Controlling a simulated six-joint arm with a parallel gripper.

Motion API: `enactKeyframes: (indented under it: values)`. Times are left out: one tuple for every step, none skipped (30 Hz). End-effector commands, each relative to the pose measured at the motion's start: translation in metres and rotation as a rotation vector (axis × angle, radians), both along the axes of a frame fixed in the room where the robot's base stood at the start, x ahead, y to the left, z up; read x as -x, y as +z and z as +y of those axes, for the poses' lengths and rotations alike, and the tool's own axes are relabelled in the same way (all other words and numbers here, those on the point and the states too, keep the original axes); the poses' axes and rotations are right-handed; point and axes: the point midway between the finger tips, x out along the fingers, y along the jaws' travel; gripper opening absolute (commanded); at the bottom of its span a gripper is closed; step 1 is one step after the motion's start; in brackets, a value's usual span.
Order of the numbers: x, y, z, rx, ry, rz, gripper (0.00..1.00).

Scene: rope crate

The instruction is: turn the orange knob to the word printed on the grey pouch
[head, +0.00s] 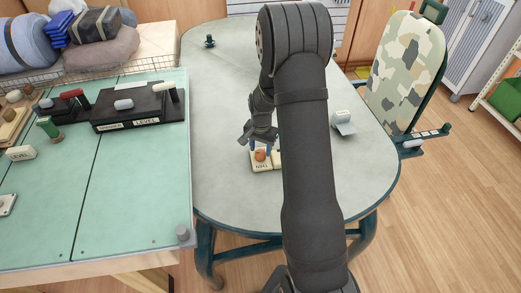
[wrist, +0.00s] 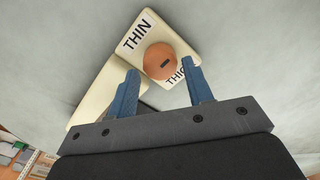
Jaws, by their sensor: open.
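The orange knob (head: 260,155) sits on a cream base (head: 275,166) on the round table. In the wrist view the knob (wrist: 160,61) carries a short dark mark, and the base (wrist: 186,40) shows the word THIN and a partly hidden word starting THI. I cannot tell which word the mark points to. My gripper (head: 262,143) is right above the knob. In the wrist view its blue fingers (wrist: 163,82) are apart, one either side of the knob, without visible contact. A small grey thing with a pale top (head: 345,129), possibly the pouch, lies right of my arm; its print is unreadable.
A green-topped bench (head: 135,215) stands at the left with black LEVEL boxes (head: 140,108) and small blocks. A camouflage-backed chair (head: 408,75) is at the right. A small dark green object (head: 209,41) stands at the table's far left. The table around the base is mostly clear.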

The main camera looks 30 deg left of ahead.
Motion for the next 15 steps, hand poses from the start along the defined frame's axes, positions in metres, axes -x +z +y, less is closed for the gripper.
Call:
enactKeyframes:
  values:
    - [0.0002, -0.0054, 0.0, 0.001, 0.0, 0.001, 0.47]
    - [0.0002, -0.0076, 0.0, 0.001, 0.0, 0.001, 0.47]
    - [0.0002, -0.0098, 0.0, 0.001, 0.0, 0.001, 0.47]
    - [0.0002, -0.011, 0.0001, 0.0, 0.0, 0.001, 0.47]
    - [0.0002, -0.0119, 0.0002, 0.0, 0.0, 0.0, 0.47]
    - [0.0001, -0.0128, 0.0002, 0.0, 0.0, 0.0, 0.47]
    - [0.0001, -0.0131, 0.0002, 0.0, 0.0, 0.0, 0.47]
    - [0.0001, -0.0134, 0.0003, 0.0, 0.0, 0.0, 0.47]
    - [0.0, -0.0135, 0.0003, 0.0, 0.0, 0.0, 0.47]
    - [0.0, -0.0134, 0.0003, 0.0, 0.0, 0.0, 0.47]
    - [0.0, -0.0134, 0.0003, 0.0, 0.0, 0.0, 0.47]
    - [0.0, -0.0133, 0.0003, 0.0, 0.0, 0.0, 0.47]
    - [0.0, -0.0133, 0.0002, 0.0, 0.0, 0.0, 0.47]
    - [0.0, -0.0133, 0.0002, 0.0, 0.0, 0.0, 0.47]
    - [0.0, -0.0132, 0.0002, 0.0, 0.0, 0.0, 0.39]
